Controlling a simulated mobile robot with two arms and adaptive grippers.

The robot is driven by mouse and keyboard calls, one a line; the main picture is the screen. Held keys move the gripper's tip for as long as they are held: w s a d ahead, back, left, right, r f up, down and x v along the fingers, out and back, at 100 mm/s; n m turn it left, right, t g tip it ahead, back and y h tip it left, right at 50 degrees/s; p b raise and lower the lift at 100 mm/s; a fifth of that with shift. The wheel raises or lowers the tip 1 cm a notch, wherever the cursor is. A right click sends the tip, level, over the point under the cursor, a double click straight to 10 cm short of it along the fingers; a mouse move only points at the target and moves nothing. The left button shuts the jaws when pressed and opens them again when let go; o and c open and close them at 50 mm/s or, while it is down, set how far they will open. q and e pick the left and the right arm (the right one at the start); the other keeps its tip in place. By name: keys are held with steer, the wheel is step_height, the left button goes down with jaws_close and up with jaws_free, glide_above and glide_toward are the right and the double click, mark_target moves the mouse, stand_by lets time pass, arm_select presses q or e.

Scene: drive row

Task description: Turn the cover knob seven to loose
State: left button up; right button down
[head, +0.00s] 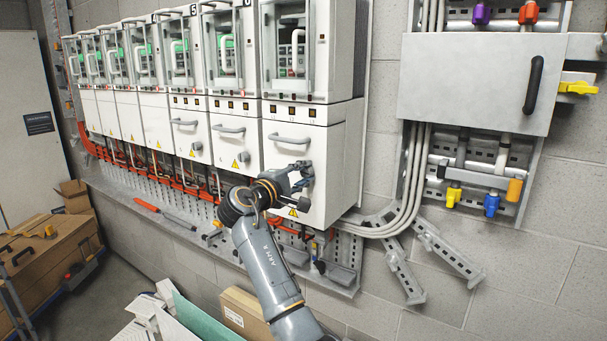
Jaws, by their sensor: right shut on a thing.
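The rightmost drive cabinet of the row has a white lower cover (285,160) with a grey handle (289,139). Its place in the row makes it cover seven; no number on it shows. My right gripper (303,177) reaches up from below to the right side of this cover and is shut on its knob, around the knob's sides. The fingers hide most of the knob, so its turn position cannot be told. The cover sits flush in the cabinet. My left gripper is not in view.
The neighbouring cover six (236,142) has its own handle and knob (243,157).

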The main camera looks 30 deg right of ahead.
steer(key=c, duration=1.1)
jaws_free()
steer(key=shift+o, duration=0.2)
steer(key=shift+a, duration=0.1)
steer(key=v, duration=1.2)
steer(key=shift+w, duration=0.1)
